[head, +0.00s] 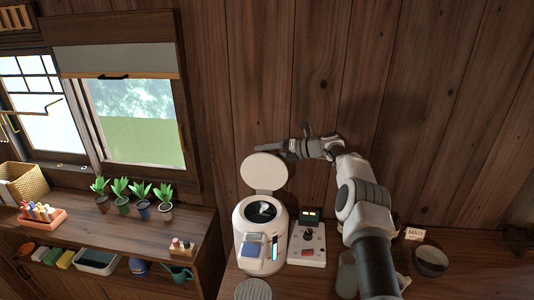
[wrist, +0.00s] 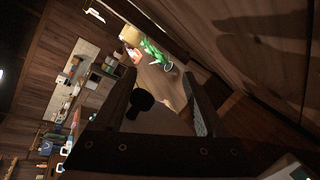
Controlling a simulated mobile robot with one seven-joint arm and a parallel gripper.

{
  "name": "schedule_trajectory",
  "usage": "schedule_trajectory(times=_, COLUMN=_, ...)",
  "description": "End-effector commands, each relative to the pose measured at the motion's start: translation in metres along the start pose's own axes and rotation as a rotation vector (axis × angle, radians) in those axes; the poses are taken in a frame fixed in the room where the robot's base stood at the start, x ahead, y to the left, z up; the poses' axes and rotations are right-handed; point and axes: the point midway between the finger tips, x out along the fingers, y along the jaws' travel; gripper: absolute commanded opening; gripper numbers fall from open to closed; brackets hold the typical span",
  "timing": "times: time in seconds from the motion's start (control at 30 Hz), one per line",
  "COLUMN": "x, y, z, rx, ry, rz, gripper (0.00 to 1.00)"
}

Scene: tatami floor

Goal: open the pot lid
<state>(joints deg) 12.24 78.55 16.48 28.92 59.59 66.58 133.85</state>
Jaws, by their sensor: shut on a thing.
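The white rounded pot (head: 262,225) stands on the wooden counter in the head view. Its round pale lid (head: 263,172) is raised nearly upright at the back, and the dark inside of the pot shows. My gripper (head: 284,149) is at the lid's upper right edge, near the wall. The exact contact is hard to see in the dim light.
A white control box (head: 307,243) with a small joystick stands right of the pot. A dark bowl (head: 430,260) and a small sign (head: 415,233) are farther right. Several potted plants (head: 122,198) line the left shelf. The wooden wall (head: 330,80) is close behind the lid.

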Motion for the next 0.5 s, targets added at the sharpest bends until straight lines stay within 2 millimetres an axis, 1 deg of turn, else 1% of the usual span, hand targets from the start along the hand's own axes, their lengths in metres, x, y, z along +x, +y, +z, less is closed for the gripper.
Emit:
schedule_trajectory(times=0.03, x=-0.006, y=-0.005, z=-0.002, rx=0.003, ry=0.003, rz=-0.007, gripper=0.63)
schedule_trajectory(times=0.2, x=-0.030, y=-0.005, z=-0.002, rx=0.003, ry=-0.001, rz=-0.009, gripper=0.63)
schedule_trajectory(times=0.5, x=-0.106, y=-0.004, z=-0.001, rx=-0.001, ry=-0.006, rz=-0.006, gripper=0.63)
